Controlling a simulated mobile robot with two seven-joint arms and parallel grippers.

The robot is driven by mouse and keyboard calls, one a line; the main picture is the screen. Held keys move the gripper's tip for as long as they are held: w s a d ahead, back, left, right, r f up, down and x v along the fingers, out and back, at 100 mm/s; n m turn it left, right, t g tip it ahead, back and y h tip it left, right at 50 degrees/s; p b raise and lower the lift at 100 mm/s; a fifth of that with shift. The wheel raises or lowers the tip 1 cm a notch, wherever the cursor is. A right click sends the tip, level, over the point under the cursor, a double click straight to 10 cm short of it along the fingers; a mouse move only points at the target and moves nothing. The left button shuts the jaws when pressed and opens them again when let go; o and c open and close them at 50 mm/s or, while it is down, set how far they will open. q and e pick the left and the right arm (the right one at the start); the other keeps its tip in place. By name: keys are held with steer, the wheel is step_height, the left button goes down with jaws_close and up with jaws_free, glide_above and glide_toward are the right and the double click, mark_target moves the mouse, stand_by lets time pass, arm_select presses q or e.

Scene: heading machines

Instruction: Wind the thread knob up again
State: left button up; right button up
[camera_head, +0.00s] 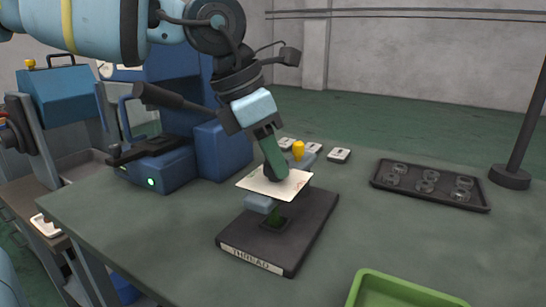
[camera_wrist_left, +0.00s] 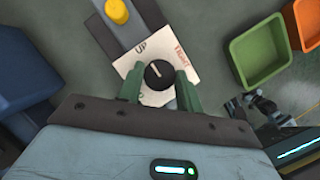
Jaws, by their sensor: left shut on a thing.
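The thread knob (camera_wrist_left: 157,74) is a round black knob with a white pointer line, on a pale card (camera_head: 274,184) above a dark base (camera_head: 310,220) labelled THREAD. In the left wrist view its pointer leans up and left, toward the printed word UP. Red lettering is to the right, and the lower part of the card is partly hidden. My left gripper (camera_wrist_left: 159,90) has its green fingers on either side of the knob, shut on it. In the head view the gripper (camera_head: 272,172) hides the knob. A dark gripper with a lit strip, apparently my right one (camera_wrist_left: 258,106), shows at the wrist view's lower right.
A yellow-topped part (camera_head: 298,150) stands just behind the card. A black tray (camera_head: 430,184) with several clear round pieces lies to the right, near a dark post (camera_head: 524,130). A green tray (camera_head: 400,290) is at the front. A blue machine (camera_head: 165,165) stands left.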

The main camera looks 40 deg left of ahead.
stand_by(0.5)
arm_select(q)
steer(key=o, duration=1)
steer(key=shift+r, duration=0.1)
steer(key=p+v, duration=0.1)
steer(key=v, duration=0.6)
steer(key=shift+s+r, duration=0.1)
steer(key=shift+r, duration=0.2)
